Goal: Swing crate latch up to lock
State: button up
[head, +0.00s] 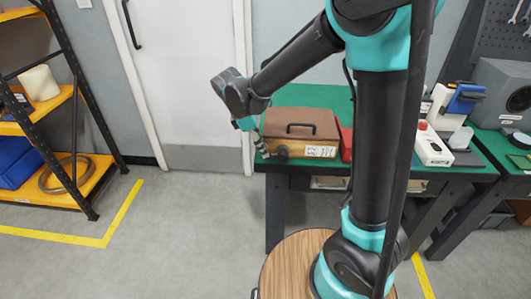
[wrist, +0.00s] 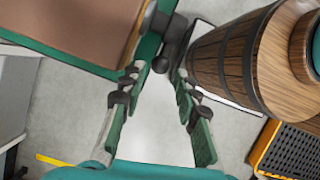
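The crate (head: 300,125) has a brown lid with a dark handle and a pale wood lower part, and sits on the green-topped bench. A corner of the crate's brown lid (wrist: 65,30) shows at the upper left of the wrist view. A dark piece, apparently the latch (head: 282,152), sticks out low at the crate's front left. It seems to show in the wrist view (wrist: 172,45) just beyond the fingertips. My gripper (head: 261,145) is at the crate's left front corner. In the wrist view its fingers (wrist: 165,80) stand apart with nothing between them. Whether they touch the latch cannot be told.
The green bench (head: 295,95) also holds a red container (head: 346,142) right of the crate and a white device (head: 433,147) farther right. A shelf rack (head: 75,100) stands at the left. The floor (head: 190,230) between is clear.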

jog(key=shift+x, duration=1.5)
grip_shut()
jog(key=shift+r, duration=0.1)
